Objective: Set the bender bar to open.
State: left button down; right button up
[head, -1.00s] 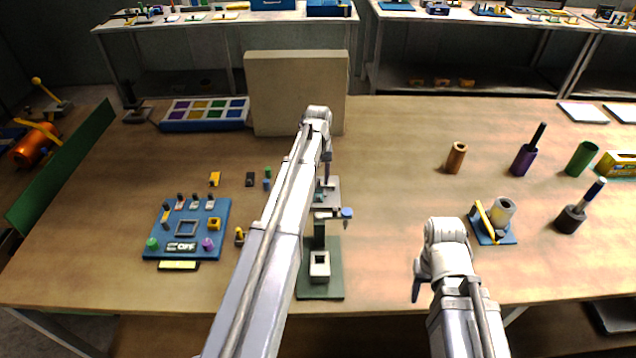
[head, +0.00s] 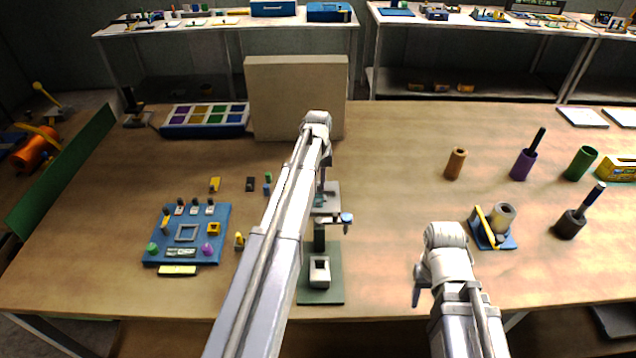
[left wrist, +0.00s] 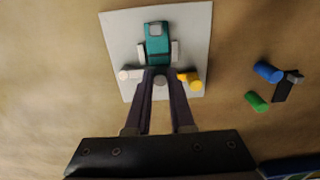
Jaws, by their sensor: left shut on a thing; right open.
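The bender is a pale grey plate (left wrist: 199,29) with a teal block (left wrist: 157,40) on it in the left wrist view. The plate also shows in the head view (head: 332,190), partly behind my left arm. Near the block's lower end is a grey rounded piece (left wrist: 159,81), which I take to be part of the bender bar. My left gripper (left wrist: 160,77) is shut on it. A white knob (left wrist: 130,74) and a yellow piece (left wrist: 193,82) lie on either side of the fingers. The bar's exact angle is unclear. My right gripper (head: 418,288) is open, over the table's front.
A dark green press-like stand (head: 320,285) stands in front of the bender. A blue panel (head: 160,230) with switches lies left. Small blue (left wrist: 268,71) and green (left wrist: 256,101) cylinders lie beside the plate. A beige block (head: 296,98) stands behind.

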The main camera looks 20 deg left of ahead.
pick_arm(q)
jog(key=m, duration=0.1)
jog(key=w+m, duration=0.2)
jog(key=m, duration=0.1)
jog(key=shift+a, duration=0.3)
jog(key=m, duration=0.1)
jog(key=w+m, duration=0.1)
jog(key=m, duration=0.1)
jog(key=w+m, duration=0.1)
jog(key=shift+d+m, duration=0.15)
jog(key=shift+m, duration=0.25)
jog(key=m, duration=0.1)
jog(key=w+m, duration=0.1)
jog(key=m, duration=0.1)
jog(key=d+m, duration=0.1)
jog(key=shift+w+m, duration=0.3)
jog(key=shift+w+d+m, duration=0.3)
jog(key=shift+d+m, duration=0.1)
jog(key=shift+m, duration=0.75)
jog(key=shift+w+d+m, duration=0.25)
jog(key=shift+d+m, duration=0.15)
jog(key=shift+m, duration=0.75)
jog(key=c, duration=0.8)
grip_release()
jog(key=shift+o, duration=0.2)
